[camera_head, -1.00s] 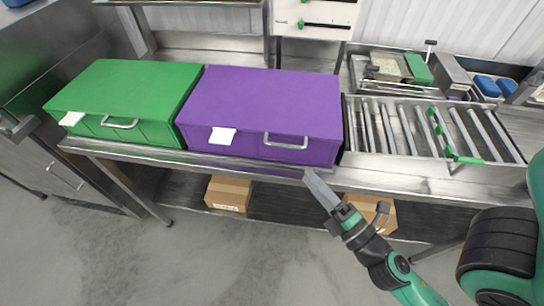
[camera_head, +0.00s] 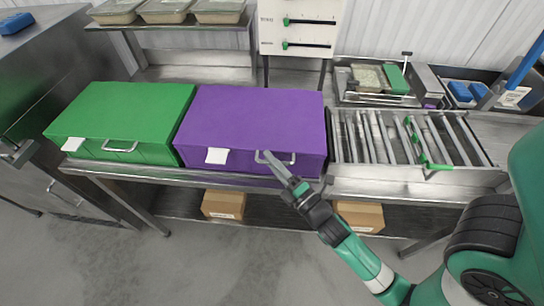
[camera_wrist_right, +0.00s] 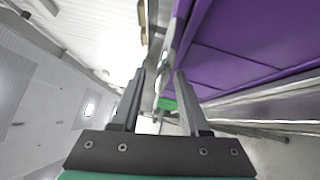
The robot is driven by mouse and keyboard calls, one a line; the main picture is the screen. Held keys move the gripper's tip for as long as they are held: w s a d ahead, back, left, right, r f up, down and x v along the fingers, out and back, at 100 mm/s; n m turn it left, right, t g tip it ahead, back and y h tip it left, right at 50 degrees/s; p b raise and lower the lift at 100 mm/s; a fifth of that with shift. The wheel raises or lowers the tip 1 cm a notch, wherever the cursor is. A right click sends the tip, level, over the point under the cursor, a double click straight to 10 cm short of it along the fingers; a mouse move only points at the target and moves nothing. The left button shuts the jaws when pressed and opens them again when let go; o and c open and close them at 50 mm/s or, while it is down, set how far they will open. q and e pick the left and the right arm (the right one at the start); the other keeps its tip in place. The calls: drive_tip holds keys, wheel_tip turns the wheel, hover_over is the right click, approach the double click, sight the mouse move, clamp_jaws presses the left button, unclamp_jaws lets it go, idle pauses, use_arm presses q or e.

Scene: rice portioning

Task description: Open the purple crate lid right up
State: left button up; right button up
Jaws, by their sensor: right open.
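The purple crate (camera_head: 250,118) stands on the metal bench, its lid closed, with a metal handle on its front and a white label (camera_head: 217,156) left of the handle. My right gripper (camera_head: 274,160) is at the crate's front, its fingers overlapping the handle (camera_head: 288,161) in the head view; I cannot tell whether they touch it. In the right wrist view the open fingers (camera_wrist_right: 157,95) have a gap with nothing clearly held, and the purple crate (camera_wrist_right: 245,45) fills the upper right.
A closed green crate (camera_head: 125,115) stands left of the purple one. A roller section (camera_head: 410,140) lies to the right, with trays and a scale behind. Filled trays (camera_head: 165,12) sit on a shelf above. Cardboard boxes (camera_head: 224,204) lie on the lower shelf.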

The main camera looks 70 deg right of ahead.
drive_tip(key=shift+c, duration=0.3)
clamp_jaws()
idle(1.2)
